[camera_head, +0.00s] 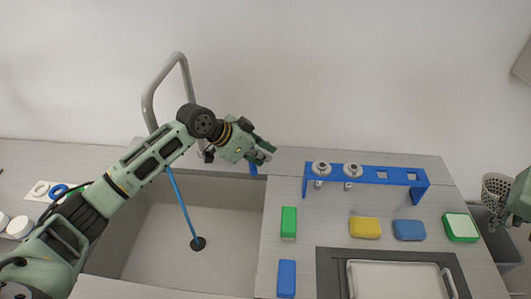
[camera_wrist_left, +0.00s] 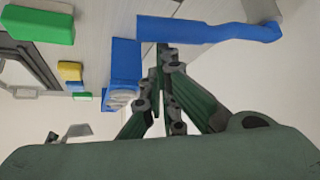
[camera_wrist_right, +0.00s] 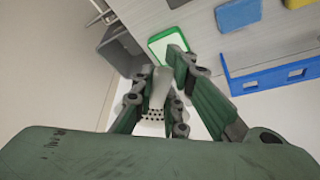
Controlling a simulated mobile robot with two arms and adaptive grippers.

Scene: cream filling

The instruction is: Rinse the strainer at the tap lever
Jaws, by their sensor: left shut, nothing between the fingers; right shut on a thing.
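The strainer (camera_head: 496,187), a pale perforated cup, is at the far right in the head view, beside my right gripper (camera_head: 510,207). In the right wrist view my right gripper (camera_wrist_right: 163,70) is shut on the strainer (camera_wrist_right: 152,114), which is partly hidden by the fingers. My left gripper (camera_head: 268,152) is shut and empty near the sink's back right corner. A blue piece, apparently the tap lever (camera_head: 254,168), shows just below it. In the left wrist view the shut fingertips (camera_wrist_left: 167,50) are close to a blue bar (camera_wrist_left: 215,32); contact is unclear. The grey tap (camera_head: 180,57) arches behind my left arm.
A thin blue strip, possibly water (camera_head: 182,205), meets the drain in the sink (camera_head: 150,245). A blue rack (camera_head: 385,176) holds two metal nozzles. Green, yellow and blue blocks and a tray (camera_head: 398,263) occupy the counter. A grey bin (camera_head: 506,247) stands below the strainer.

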